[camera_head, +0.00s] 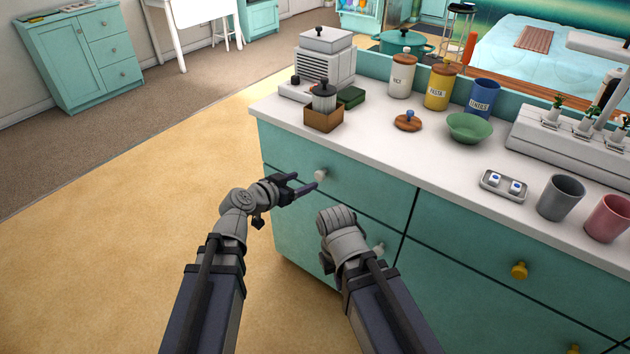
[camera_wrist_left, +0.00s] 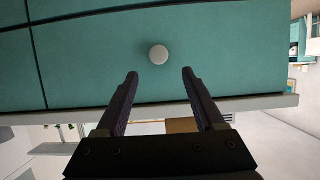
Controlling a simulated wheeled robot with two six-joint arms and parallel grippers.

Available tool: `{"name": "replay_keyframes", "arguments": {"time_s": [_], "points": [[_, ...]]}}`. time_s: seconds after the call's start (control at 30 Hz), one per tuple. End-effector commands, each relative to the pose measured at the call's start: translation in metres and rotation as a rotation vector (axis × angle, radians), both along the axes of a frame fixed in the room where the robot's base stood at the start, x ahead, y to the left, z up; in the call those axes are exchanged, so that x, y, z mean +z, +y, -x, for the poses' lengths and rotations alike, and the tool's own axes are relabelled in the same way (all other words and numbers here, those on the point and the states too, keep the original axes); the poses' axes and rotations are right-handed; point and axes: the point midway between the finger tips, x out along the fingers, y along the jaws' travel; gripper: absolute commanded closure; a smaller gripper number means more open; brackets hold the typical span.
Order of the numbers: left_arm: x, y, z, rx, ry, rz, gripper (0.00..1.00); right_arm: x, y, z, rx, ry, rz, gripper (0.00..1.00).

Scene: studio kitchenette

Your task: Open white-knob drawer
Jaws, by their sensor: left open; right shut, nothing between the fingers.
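The upper left teal drawer (camera_head: 345,185) is closed, its face flush with the counter front. Its round white knob (camera_head: 320,175) is beside the fingertips of my left gripper (camera_head: 306,182). In the left wrist view the white knob (camera_wrist_left: 158,54) lies centred just beyond the two open fingers (camera_wrist_left: 160,73), with nothing between them. A second white knob (camera_head: 378,248) is on the drawer below, partly behind my right arm. My right gripper (camera_head: 338,220) is in front of the lower drawer, shut and empty; its fingertips are hard to make out.
The white countertop (camera_head: 440,165) above holds a wooden box (camera_head: 323,117), several canisters, a green bowl (camera_head: 468,127) and cups. Drawers with yellow knobs (camera_head: 519,270) are to the right. The floor (camera_head: 130,230) to the left is clear.

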Motion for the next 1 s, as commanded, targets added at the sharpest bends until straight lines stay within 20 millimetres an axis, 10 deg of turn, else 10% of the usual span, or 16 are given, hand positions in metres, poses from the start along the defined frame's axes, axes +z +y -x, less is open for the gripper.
{"name": "replay_keyframes", "arguments": {"time_s": [1.0], "points": [[-0.031,-0.044,-0.058,-0.002,0.004,0.0,0.3,-0.03,-0.001,0.0,0.002,-0.002,0.006,1.0]]}}
